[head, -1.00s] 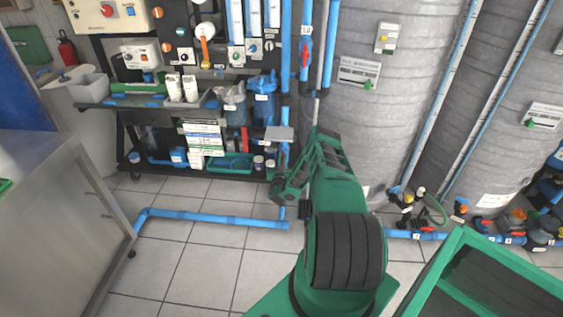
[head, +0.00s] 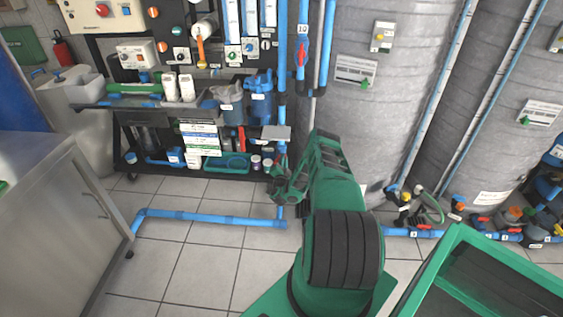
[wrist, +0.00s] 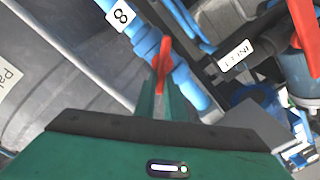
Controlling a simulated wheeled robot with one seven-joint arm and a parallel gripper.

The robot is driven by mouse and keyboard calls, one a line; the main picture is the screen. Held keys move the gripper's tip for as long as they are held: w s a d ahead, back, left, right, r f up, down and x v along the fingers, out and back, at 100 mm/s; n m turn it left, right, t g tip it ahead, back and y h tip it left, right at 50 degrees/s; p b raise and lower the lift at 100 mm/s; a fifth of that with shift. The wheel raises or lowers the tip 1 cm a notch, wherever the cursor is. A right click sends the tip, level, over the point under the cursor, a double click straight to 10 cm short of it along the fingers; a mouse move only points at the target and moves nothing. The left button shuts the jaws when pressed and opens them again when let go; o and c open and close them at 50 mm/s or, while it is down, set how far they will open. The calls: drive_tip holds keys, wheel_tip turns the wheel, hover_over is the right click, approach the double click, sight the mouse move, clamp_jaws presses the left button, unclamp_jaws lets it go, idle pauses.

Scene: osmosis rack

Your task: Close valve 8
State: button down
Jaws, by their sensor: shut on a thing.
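Valve 8 shows in the wrist view as a blue pipe fitting with a red lever handle (wrist: 164,58). A white label with "8" (wrist: 121,15) sits on its pipe. The pipe runs diagonally from upper left to lower right, and the handle stands at an angle across it. My gripper (wrist: 160,88) has its two green fingers on either side of the handle's near end and is shut on it. In the head view my green arm reaches toward the pipes beside the rack, and I cannot make out valve 8 there.
A blue upright pipe with a red valve handle (head: 301,53) stands above the arm. Large grey tanks (head: 370,120) are to the right. A black rack (head: 190,130) with filters is to the left. A low blue pipe (head: 200,217) crosses the tiled floor. A metal cabinet (head: 60,210) is at left.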

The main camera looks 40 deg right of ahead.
drive_tip(key=shift+s+d+f+m, duration=0.15)
drive_tip(key=shift+f+m, duration=0.15)
drive_tip(key=shift+m, duration=0.95)
drive_tip(key=shift+s+d+f+m, duration=0.1)
drive_tip(key=shift+s+f+m, duration=0.2)
drive_tip(key=shift+m, duration=1)
drive_tip(key=shift+s+d+f+m, duration=0.15)
drive_tip(key=shift+f+m, duration=0.2)
drive_tip(key=shift+m, duration=0.9)
drive_tip(key=shift+w, duration=0.1)
drive_tip(key=c, duration=1.8)
unclamp_jaws()
drive_tip(key=shift+w+a, duration=0.1)
drive_tip(key=shift+w, duration=0.05)
drive_tip(key=v, duration=1)
drive_tip(key=shift+s+a, duration=0.25)
drive_tip(key=shift+s, duration=0.05)
